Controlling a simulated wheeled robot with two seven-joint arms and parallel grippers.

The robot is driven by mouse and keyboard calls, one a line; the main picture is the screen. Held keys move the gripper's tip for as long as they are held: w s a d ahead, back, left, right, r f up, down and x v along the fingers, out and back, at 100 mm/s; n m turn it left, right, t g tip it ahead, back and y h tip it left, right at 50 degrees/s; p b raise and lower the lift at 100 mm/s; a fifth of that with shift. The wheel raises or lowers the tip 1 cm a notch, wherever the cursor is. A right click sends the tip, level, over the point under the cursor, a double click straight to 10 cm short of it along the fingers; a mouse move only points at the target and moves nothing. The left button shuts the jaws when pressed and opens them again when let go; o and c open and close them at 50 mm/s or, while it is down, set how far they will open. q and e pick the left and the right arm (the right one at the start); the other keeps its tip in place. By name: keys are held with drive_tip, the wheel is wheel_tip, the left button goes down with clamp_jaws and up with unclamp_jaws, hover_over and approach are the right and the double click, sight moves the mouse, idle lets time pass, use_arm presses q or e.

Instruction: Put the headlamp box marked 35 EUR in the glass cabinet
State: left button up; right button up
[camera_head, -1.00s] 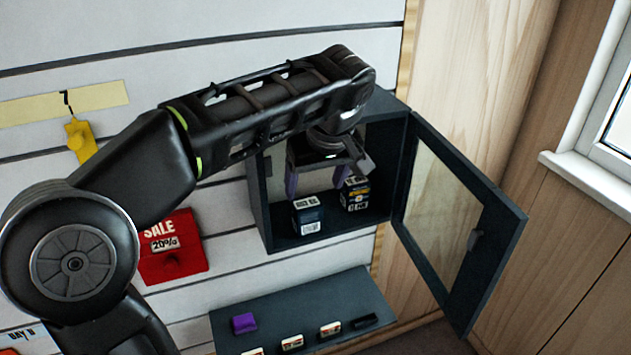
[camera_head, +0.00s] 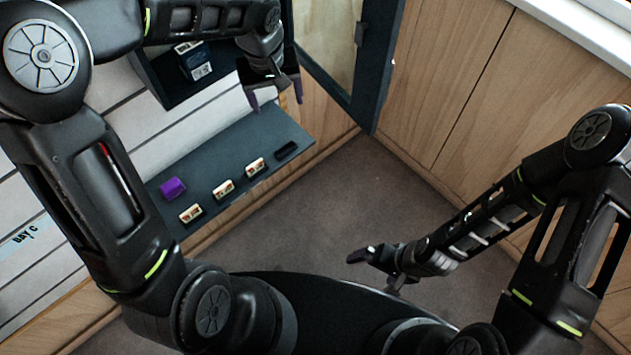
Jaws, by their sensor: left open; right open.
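The glass cabinet (camera_head: 160,82) is at the upper left, partly cut off by the picture's top edge and partly hidden by my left arm. Its glazed door (camera_head: 365,85) stands open to the right. A dark box with a white label (camera_head: 194,62) stands inside on the cabinet floor; no price is readable on it. My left gripper (camera_head: 276,101) is open and empty, pointing down, in front of the cabinet and above the lower shelf. My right gripper (camera_head: 374,274) is open and empty over the floor, far from the cabinet.
The dark lower shelf (camera_head: 225,150) holds a purple object (camera_head: 172,188), several small cream tags (camera_head: 223,190) and a dark flat piece (camera_head: 287,151). Wood panelling (camera_head: 470,110) closes the right side. Grey floor (camera_head: 330,215) is clear between.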

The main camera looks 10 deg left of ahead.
use_arm(q)
drive_tip(key=s+d+f+m+h, duration=0.1)
drive_tip(key=s+d+f, duration=0.15)
drive_tip(key=f, duration=0.35)
drive_tip(key=s+d+f+m+g+h, duration=0.1)
drive_tip(key=s+d+f, duration=0.15)
drive_tip(key=f, duration=0.25)
drive_tip(key=s+d+f+h, duration=0.1)
drive_tip(key=s+d+f, duration=0.1)
drive_tip(key=d+f, duration=0.3)
drive_tip(key=s+d+f+m+h, duration=0.1)
drive_tip(key=s+d+f, duration=0.3)
drive_tip(key=s+f, duration=0.9)
drive_tip(key=shift+s+m, duration=0.3)
drive_tip(key=shift+s, duration=0.95)
